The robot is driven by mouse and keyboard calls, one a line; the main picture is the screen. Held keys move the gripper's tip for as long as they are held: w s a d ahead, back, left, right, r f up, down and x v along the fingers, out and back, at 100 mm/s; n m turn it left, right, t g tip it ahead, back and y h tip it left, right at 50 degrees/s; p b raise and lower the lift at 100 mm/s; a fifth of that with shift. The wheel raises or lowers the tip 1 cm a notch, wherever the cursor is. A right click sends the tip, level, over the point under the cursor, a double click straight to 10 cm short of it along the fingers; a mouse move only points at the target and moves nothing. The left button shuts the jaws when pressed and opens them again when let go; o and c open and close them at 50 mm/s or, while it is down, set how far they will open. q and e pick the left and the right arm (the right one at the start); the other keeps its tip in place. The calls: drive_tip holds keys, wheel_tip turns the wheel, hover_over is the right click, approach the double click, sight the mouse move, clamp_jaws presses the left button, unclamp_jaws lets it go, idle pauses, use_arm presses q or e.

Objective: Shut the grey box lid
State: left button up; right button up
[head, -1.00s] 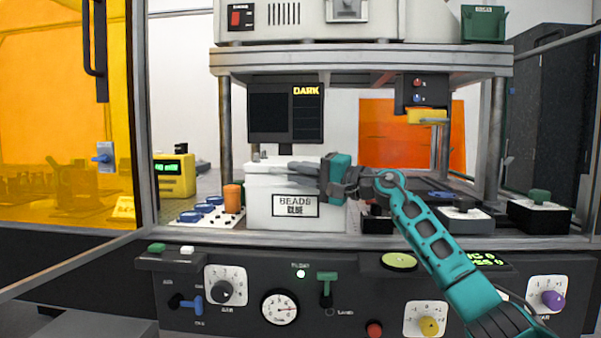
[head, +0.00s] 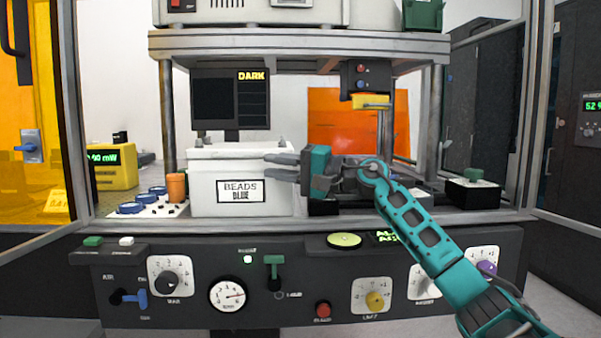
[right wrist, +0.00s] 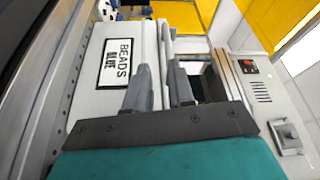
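The light grey box (head: 208,195), labelled "BEADS BLUE", stands on the bench below the raised frame. Its lid (head: 225,151) looks down along the top; whether it is fully seated I cannot tell. My right gripper (head: 270,166) is at the box's upper right end, its fingers pointing left and a little apart, overlapping the box in the picture. In the right wrist view the box (right wrist: 92,95) lies left of the fingers, and the lid edge (right wrist: 165,50) shows between the two fingers (right wrist: 158,82). I see no clear grip on it. My left gripper is out of view.
An orange cup (head: 177,187) and a panel of blue knobs (head: 130,208) stand left of the box. A dark monitor (head: 230,98) is behind it. A control panel (head: 200,275) runs along the front. Frame posts (head: 167,115) stand at both sides.

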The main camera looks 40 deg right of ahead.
use_arm(q)
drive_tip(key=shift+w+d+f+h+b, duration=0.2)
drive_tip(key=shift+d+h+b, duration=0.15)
drive_tip(key=shift+b, duration=0.3)
use_arm(e)
drive_tip(key=shift+v, duration=2.75)
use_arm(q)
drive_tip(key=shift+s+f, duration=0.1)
use_arm(e)
drive_tip(key=shift+s+a+r, duration=0.1)
drive_tip(key=shift+a+r, duration=0.05)
drive_tip(key=shift+r, duration=0.05)
